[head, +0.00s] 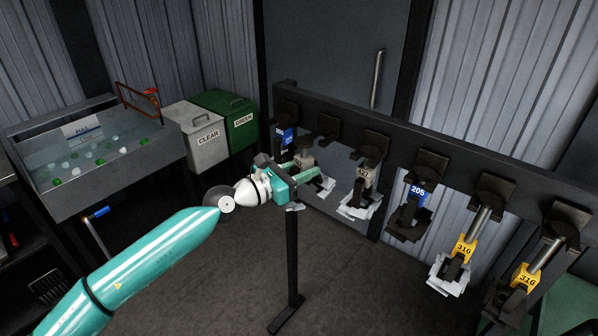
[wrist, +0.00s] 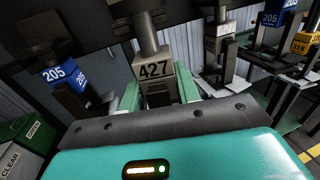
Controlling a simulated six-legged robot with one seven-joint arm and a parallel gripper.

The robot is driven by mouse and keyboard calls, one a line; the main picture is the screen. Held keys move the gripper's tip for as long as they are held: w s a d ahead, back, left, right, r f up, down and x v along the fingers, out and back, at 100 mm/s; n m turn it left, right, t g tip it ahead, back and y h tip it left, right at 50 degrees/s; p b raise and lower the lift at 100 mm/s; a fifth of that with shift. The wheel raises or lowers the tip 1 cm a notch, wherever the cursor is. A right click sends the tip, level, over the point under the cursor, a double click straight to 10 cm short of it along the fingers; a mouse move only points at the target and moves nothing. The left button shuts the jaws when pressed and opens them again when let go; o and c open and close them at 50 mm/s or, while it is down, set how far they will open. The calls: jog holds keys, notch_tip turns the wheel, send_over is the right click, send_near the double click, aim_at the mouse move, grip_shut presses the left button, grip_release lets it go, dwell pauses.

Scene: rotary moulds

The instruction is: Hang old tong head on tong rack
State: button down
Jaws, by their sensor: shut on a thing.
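A grey tong head marked 427 (wrist: 153,70) is between the green fingers of my gripper (wrist: 158,93) in the wrist view. My gripper is shut on it. Its round neck runs up towards a dark rack holder; I cannot tell whether the neck is seated in it. In the head view my gripper (head: 310,170) reaches the left part of the tong rack (head: 400,132), at its second holder from the left. The held tong head (head: 304,158) is partly hidden there by my gripper, with pale jaws showing below.
Other tong heads hang close by: a blue 205 (head: 284,137) left, a grey one (head: 363,175) right, then another blue 205 (head: 418,193) and two yellow 316 ones (head: 464,249). A dark post (head: 292,255) stands below. Clear and green bins (head: 226,118) and a water tank (head: 95,150) are left.

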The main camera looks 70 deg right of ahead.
jog(key=s+d, duration=0.3)
jog(key=d, duration=0.3)
jog(key=shift+d, duration=0.3)
dwell(0.6)
dwell(0.7)
jog(key=shift+f, duration=0.35)
dwell(0.4)
jog(key=c, duration=0.9)
grip_release()
jog(key=shift+f, duration=0.1)
jog(key=shift+w+a, duration=0.1)
